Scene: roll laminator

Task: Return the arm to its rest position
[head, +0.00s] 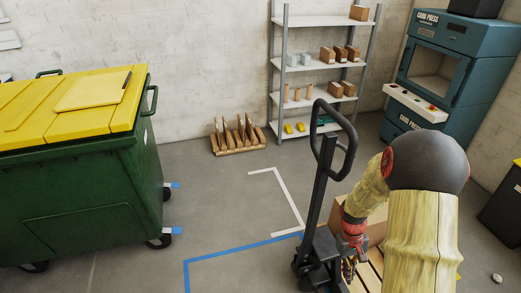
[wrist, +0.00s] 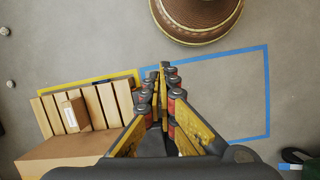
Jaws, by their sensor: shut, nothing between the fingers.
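My arm comes in at the right of the head view, with its yellowish sleeve and dark round joint bent downward. My gripper (head: 350,266) points down at the lower right, beside the pallet jack (head: 322,205). In the wrist view my gripper (wrist: 163,70) has its two fingers together at the tips, with nothing between them. Below it is grey floor inside a blue taped outline (wrist: 267,95). In the head view my forearm hides part of a cardboard box (head: 376,232) and the wooden pallet (head: 366,272).
A green bin with yellow lid (head: 70,210) stands left. A shelf rack (head: 318,68) and blue press (head: 450,75) stand at the back. A wooden rack (head: 237,140) is by the wall. The wrist view shows a small box (wrist: 75,114) on pallet slats. Middle floor is clear.

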